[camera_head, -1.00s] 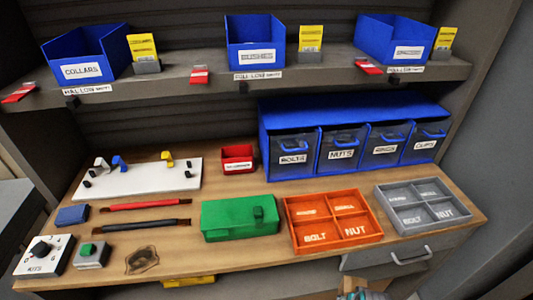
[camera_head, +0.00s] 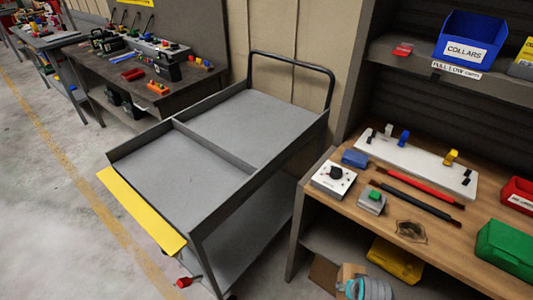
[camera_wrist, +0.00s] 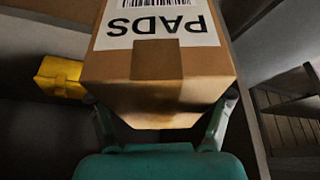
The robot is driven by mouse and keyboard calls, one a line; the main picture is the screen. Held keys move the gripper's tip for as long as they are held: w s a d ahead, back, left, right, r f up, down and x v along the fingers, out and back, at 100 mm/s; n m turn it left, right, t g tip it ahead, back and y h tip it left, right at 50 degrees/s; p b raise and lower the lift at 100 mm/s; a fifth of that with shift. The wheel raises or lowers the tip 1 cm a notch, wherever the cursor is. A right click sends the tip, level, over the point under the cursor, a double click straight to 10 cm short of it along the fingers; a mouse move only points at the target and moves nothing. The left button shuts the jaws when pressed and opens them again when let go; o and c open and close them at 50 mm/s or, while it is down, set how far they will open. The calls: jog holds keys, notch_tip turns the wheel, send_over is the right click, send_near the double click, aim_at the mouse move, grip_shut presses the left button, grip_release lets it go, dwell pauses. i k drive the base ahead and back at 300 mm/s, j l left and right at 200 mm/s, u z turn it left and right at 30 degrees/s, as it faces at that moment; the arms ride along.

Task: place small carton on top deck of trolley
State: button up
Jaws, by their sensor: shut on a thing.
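The small carton (camera_wrist: 160,65) is brown cardboard with tape and a white label reading PADS, upside down in the wrist view. My gripper (camera_wrist: 162,112) is shut on it, one finger at each side. In the head view my gripper (camera_head: 366,288) is at the bottom edge, beside the workbench's left front, with part of the carton (camera_head: 349,271) showing. The trolley (camera_head: 180,125) stands left of centre. Its grey top deck (camera_head: 165,185) is empty, with low rims and a raised bar across it. The carton is apart from the trolley, to its right.
The trolley has a black push handle (camera_head: 290,56) at the back, a yellow front strip (camera_head: 140,212) and a lower deck (camera_head: 245,235). The workbench (camera_head: 325,205) is close on the right. A yellow bin (camera_head: 395,261) is under it. Open floor (camera_head: 50,210) lies left.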

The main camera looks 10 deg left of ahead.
aim_at(168, 179)
jog(key=u, duration=1.45)
